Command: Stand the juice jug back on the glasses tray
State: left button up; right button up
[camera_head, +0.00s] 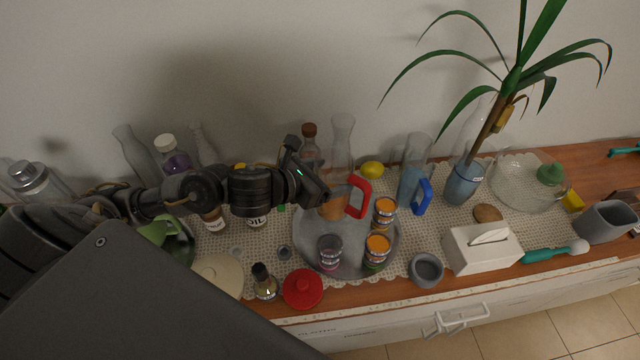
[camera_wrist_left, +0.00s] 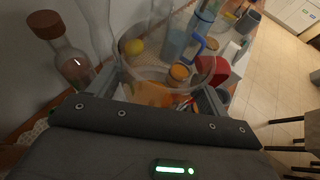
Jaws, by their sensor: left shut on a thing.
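The juice jug (camera_head: 331,210) is clear glass with orange juice low inside and a red handle (camera_head: 358,197) on its right. My left gripper (camera_head: 318,190) is shut on the jug from the left and hides part of its body. In the left wrist view the jug's round rim and juice (camera_wrist_left: 152,94) show between the fingers, with the red handle beyond. The round grey glasses tray (camera_head: 345,262) lies below; the jug shows over its back left part. I cannot tell whether its base touches the tray. Several small glasses (camera_head: 377,247) stand on the tray's front and right. My right gripper is out of view.
A blue-handled jug (camera_head: 412,180) and a lemon (camera_head: 372,170) stand behind the tray. A brown-capped bottle (camera_head: 310,147) is close behind my gripper. A red lid (camera_head: 303,289), a small dark bottle (camera_head: 265,285), a grey cup (camera_head: 426,270) and a tissue box (camera_head: 481,250) crowd the front.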

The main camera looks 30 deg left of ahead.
pick_arm(q)
jog(key=w+a+f+p, duration=0.1)
jog(key=w+a+f, duration=0.4)
jog(key=f, duration=0.4)
jog(key=shift+w+f+p, duration=0.2)
jog(key=shift+f+p, duration=0.15)
jog(key=shift+p, duration=0.05)
jog(key=shift+f, duration=0.2)
jog(key=o, duration=2)
jog(key=shift+c, duration=0.2)
jog(key=shift+o, duration=0.4)
jog(key=shift+s, duration=0.1)
jog(key=shift+r, duration=0.1)
